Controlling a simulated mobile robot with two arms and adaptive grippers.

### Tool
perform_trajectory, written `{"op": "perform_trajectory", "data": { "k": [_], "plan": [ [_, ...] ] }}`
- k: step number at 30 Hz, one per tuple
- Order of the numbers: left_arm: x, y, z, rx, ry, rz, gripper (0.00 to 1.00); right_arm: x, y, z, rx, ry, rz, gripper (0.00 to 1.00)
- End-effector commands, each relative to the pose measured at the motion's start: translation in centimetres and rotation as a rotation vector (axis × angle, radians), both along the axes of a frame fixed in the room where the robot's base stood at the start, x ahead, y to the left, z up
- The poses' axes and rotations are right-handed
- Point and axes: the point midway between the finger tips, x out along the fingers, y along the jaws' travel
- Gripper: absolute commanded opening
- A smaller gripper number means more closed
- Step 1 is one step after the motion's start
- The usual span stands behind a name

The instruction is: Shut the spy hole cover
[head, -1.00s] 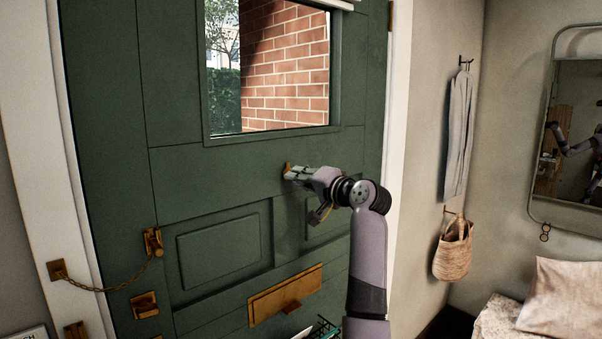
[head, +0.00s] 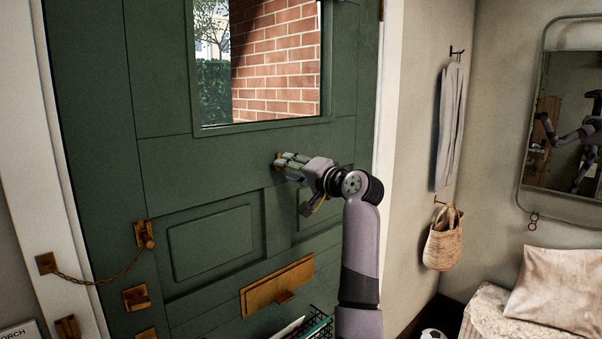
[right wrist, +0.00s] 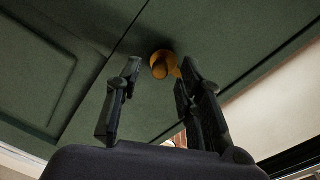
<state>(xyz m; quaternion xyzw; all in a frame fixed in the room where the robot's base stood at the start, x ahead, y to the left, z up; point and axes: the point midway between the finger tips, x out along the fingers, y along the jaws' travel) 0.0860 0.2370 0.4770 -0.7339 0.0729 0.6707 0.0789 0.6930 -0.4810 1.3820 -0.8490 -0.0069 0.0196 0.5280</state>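The brass spy hole with its cover (right wrist: 161,65) is on the green door, just past my fingertips in the right wrist view. A small brass tab shows at its right side, close to the right finger. I cannot tell how far the cover is swung. In the head view only a bit of the brass (head: 278,158) shows, mostly hidden by the fingers. My right gripper (head: 286,161) is at the door's middle rail below the window. Its fingers are apart with nothing between them, as the right wrist view (right wrist: 160,75) shows. My left gripper is not in view.
The door (head: 165,165) has a brass letter plate (head: 277,286) with a wire basket (head: 318,328) below, and a chain (head: 100,280) at left. A bag (head: 443,240) and a grey cloth (head: 449,125) hang on the right wall. A cushion (head: 557,290) lies at right.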

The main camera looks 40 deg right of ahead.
Motion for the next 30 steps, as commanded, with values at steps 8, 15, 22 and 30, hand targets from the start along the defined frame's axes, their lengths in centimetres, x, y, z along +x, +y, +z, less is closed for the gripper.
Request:
{"op": "perform_trajectory", "data": {
  "k": [8, 15, 22, 30],
  "plan": [
    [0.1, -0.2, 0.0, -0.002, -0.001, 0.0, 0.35, -4.9, -0.3, 0.1, -0.004, -0.001, -0.004, 0.35],
    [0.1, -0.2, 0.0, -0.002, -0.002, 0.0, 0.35, -9.6, -0.4, 0.2, -0.002, 0.0, -0.002, 0.35],
    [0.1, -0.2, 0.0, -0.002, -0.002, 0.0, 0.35, -11.5, -0.4, 0.3, 0.0, 0.0, -0.001, 0.35],
    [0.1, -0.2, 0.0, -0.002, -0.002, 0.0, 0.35, -11.6, -0.4, 0.3, 0.0, 0.0, -0.001, 0.35]
  ]
}}
